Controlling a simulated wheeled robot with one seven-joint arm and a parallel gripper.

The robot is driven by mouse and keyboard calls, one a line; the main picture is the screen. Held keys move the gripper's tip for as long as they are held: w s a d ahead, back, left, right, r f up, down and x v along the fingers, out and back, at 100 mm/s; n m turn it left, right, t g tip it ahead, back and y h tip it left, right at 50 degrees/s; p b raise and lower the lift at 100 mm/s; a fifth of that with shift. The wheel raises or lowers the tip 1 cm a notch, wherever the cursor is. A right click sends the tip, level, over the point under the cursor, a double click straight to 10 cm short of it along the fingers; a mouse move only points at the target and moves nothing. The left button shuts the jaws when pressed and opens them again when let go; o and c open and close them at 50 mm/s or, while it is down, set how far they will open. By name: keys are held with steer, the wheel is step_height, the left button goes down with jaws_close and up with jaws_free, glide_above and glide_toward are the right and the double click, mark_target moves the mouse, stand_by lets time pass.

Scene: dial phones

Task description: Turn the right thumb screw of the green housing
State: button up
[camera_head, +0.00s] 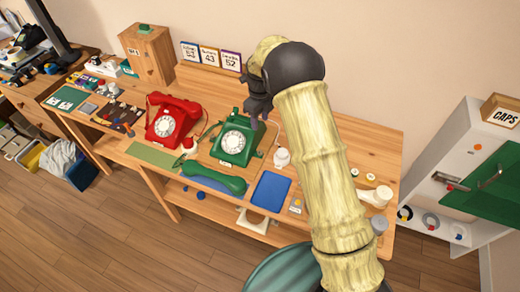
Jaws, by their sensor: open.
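The green housing (235,146) is a dial phone body with a white dial, standing on the wooden bench near its middle. Its green handset (215,178) lies off it, in front on the bench's near side. My dark gripper (256,116) is above and behind the housing's upper right side, with its jaws open and pointing down. No held thing shows in it. I cannot tell from this view whether it touches the housing. The right thumb screw cannot be made out; it is too small or hidden.
A red dial phone (172,119) stands left of the housing. A small white object (282,157) and a blue mat (271,190) are at its right. Cards (209,57) stand behind. My arm covers the bench's right part. A white cabinet (450,155) stands far right.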

mark_target(260, 152)
step_height(260, 152, down, 17)
steer(key=p, duration=0.4)
steer(key=shift+f, duration=0.15)
jaws_close()
